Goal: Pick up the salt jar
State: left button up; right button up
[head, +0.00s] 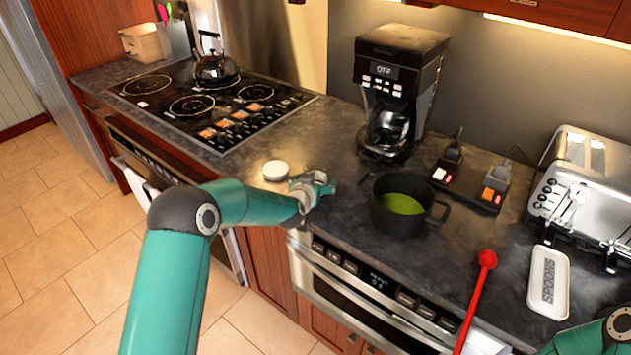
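A small round white jar (275,171), the only thing here that looks like the salt jar, stands on the dark counter between the cooktop and my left gripper. No label on it can be read. My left gripper (322,186) is low over the counter near its front edge, just right of the jar and apart from it. Its fingers are small and partly hidden by its own body, so I cannot tell whether they are open. My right arm shows only at the bottom right corner, and its gripper is out of the picture.
A black pot (385,215) of green liquid stands right of my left gripper, with a coffee maker (398,90) behind. A kettle (213,68) sits on the cooktop (160,88). A red spoon (487,262), a spoon rest (548,282) and a toaster (585,185) are at the right.

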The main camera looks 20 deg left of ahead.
pick_arm(q)
jog(key=c, duration=1.1)
jog(key=shift+r, duration=0.1)
